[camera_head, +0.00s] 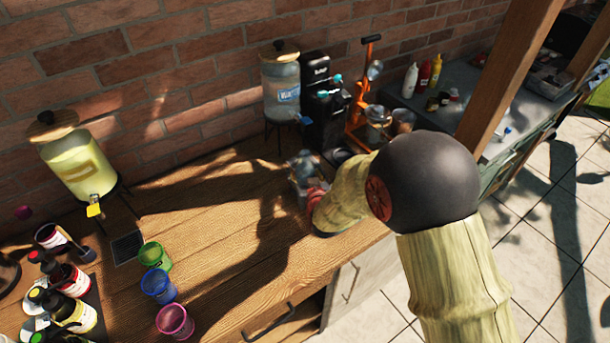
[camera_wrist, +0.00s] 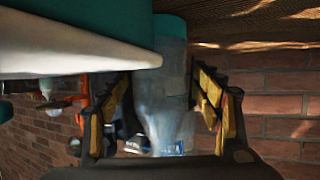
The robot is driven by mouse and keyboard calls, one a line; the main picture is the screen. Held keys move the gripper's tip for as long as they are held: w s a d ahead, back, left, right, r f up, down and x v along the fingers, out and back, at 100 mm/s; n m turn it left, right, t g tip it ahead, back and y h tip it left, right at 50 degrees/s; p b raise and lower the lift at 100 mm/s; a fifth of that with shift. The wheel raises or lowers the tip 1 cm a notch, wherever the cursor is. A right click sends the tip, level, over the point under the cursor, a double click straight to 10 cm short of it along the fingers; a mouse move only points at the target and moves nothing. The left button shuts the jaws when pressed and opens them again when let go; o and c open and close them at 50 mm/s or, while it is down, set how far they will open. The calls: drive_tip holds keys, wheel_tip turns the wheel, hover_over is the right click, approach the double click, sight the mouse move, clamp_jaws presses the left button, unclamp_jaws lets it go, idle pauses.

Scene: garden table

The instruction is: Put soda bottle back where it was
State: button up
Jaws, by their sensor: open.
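My gripper (camera_wrist: 163,92) is open in the wrist view, with one yellow-and-black finger on each side of a clear bottle with a teal end (camera_wrist: 168,26), which looks like the soda bottle. The bottle is between the fingers. A gap shows on its left side; whether the right finger touches it I cannot tell. In the head view, my arm hides most of the gripper. A greyish, see-through shape (camera_head: 303,165) shows there above the wooden table (camera_head: 215,215), but I cannot tell bottle from gripper.
A large white-and-teal object (camera_wrist: 75,45) fills the wrist view's upper left. A black machine (camera_head: 318,90), a water dispenser (camera_head: 281,85) and an orange press (camera_head: 360,110) stand by the wall. Green (camera_head: 154,256), blue (camera_head: 158,287) and pink (camera_head: 175,321) cups stand front left.

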drive_tip(key=shift+r, duration=0.15)
drive_tip(key=p+v, duration=0.2)
drive_tip(key=v, duration=1)
drive_tip(key=s+d+r+m+g+h, duration=0.1)
drive_tip(key=s+d+r+g, duration=0.1)
drive_tip(key=s+d+r, duration=0.3)
drive_tip(key=s+d+r+g, duration=0.2)
drive_tip(key=s+d+r, duration=0.15)
drive_tip(key=r, duration=0.35)
drive_tip(key=s+d+r+g+h, duration=0.1)
drive_tip(key=s+d+r, duration=0.2)
drive_tip(key=s, duration=0.6)
drive_tip(key=s+d+r+m+g, duration=0.1)
drive_tip(key=s+d+r+g, duration=0.1)
drive_tip(key=s+d, duration=0.3)
drive_tip(key=s, duration=0.4)
drive_tip(key=shift+s+d+r+g+h, duration=0.3)
drive_tip(key=shift+s+r+h, duration=0.05)
drive_tip(key=shift+h, duration=0.05)
drive_tip(key=shift+f, duration=0.1)
drive_tip(key=shift+f+b, duration=0.25)
drive_tip(key=shift+b, duration=0.15)
